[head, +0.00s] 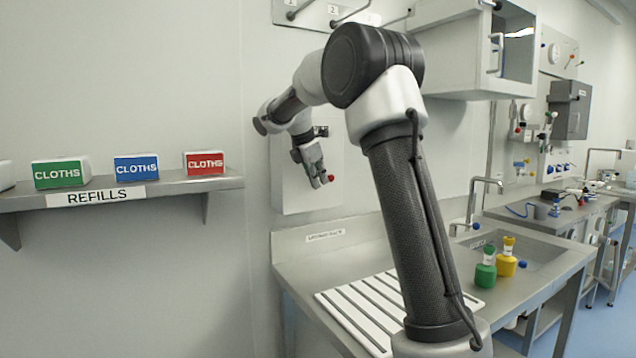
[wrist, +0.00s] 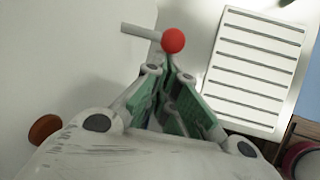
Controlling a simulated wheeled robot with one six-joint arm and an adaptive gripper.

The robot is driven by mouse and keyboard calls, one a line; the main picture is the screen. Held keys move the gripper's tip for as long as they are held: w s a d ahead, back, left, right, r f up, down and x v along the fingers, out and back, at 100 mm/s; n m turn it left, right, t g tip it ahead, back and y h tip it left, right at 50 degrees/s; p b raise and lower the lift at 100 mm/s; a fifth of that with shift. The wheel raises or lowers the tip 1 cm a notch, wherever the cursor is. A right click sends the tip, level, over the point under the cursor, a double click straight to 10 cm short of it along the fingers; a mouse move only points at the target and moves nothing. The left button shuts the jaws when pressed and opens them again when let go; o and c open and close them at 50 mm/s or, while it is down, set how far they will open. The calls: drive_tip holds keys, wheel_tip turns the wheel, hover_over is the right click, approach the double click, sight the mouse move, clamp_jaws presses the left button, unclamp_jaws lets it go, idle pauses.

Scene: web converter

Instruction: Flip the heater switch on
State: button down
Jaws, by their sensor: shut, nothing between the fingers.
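A lever with a grey rod (wrist: 138,31) and a red ball end (wrist: 173,40) shows at the top of the wrist view, just beyond my fingertips. I cannot tell whether they touch it. A small red ball (head: 331,178) also shows in the head view, in front of the pale wall panel (head: 290,195). My gripper (head: 323,184) is beside it, with its fingers slanting downward. In the wrist view my gripper (wrist: 170,73) has green-sided fingers, shut and empty. No label for the heater switch is readable, and the lever's base is not clearly visible.
A white ribbed drainboard (head: 360,305) lies on the steel counter below, left of the sink. A green bottle (head: 485,274) and a yellow bottle (head: 506,262) stand near the sink. A shelf (head: 120,192) with cloth boxes is at left. A cabinet (head: 450,55) hangs at upper right.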

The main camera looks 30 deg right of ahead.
drive_tip(key=shift+r+g, duration=0.4)
drive_tip(key=shift+w+r, duration=0.1)
drive_tip(key=shift+r, duration=0.45)
idle(0.5)
drive_tip(key=shift+r, duration=0.7)
drive_tip(key=shift+r, duration=0.1)
drive_tip(key=v, duration=1.1)
drive_tip(key=shift+a+r, duration=0.25)
drive_tip(key=shift+a, duration=0.05)
